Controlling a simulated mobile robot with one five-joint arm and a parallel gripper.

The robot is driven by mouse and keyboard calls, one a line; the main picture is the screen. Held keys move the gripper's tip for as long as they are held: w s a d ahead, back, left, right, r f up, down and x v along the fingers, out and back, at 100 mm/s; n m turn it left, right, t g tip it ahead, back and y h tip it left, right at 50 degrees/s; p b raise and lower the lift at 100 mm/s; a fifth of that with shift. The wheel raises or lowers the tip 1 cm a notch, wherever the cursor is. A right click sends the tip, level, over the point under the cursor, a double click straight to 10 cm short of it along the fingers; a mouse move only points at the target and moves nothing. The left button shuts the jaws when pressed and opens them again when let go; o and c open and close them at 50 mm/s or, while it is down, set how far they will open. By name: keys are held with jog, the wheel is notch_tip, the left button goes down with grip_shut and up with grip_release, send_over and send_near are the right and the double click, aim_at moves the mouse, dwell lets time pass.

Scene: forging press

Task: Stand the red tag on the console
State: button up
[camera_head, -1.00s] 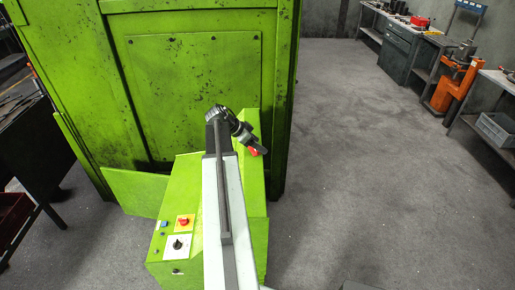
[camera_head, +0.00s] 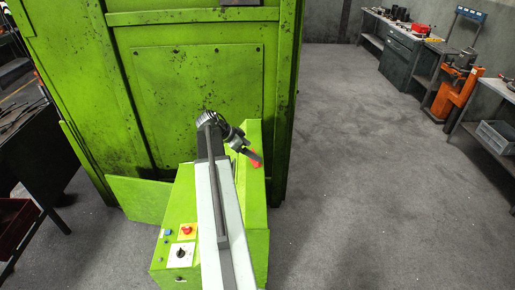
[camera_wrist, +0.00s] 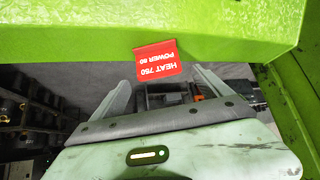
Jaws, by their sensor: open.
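The red tag (camera_wrist: 156,60) shows white print, upside down, "HEAT 750" and "POWER 60" in the wrist view. It overlaps the edge of a green surface; I cannot tell whether it touches it. In the head view, a small red patch of it (camera_head: 257,164) shows beside my gripper (camera_head: 250,155). My gripper (camera_wrist: 160,77) is open, its two pale fingers apart, with the tag between and just beyond their tips. The green console (camera_head: 160,262) stands below my arm, which hides part of its top.
The tall green press (camera_head: 195,95) stands directly behind. Dark benches stand at left; workbenches (camera_head: 397,45) and an orange machine (camera_head: 457,93) at right. Grey floor right of the press is clear.

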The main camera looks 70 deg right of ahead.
jog(key=p+v, duration=0.3)
jog(key=v, duration=0.3)
jog(key=shift+f, duration=0.1)
jog(key=w+a+f+n+t+y, duration=0.15)
jog(key=w+a+n, duration=0.45)
jog(key=w+a, duration=0.6)
jog(key=w+a+f+n+t, duration=0.3)
jog(key=w+a+n, duration=0.3)
jog(key=w+a, duration=0.65)
jog(key=w+a+n+y, duration=0.1)
jog(key=a+n, duration=0.6)
jog(key=a, duration=1.2)
jog(key=w+a+f+n+t+y, duration=0.1)
jog(key=a+n+y, duration=0.2)
jog(key=a+n, duration=0.5)
jog(key=a, duration=1.1)
jog(key=shift+a+f, duration=0.2)
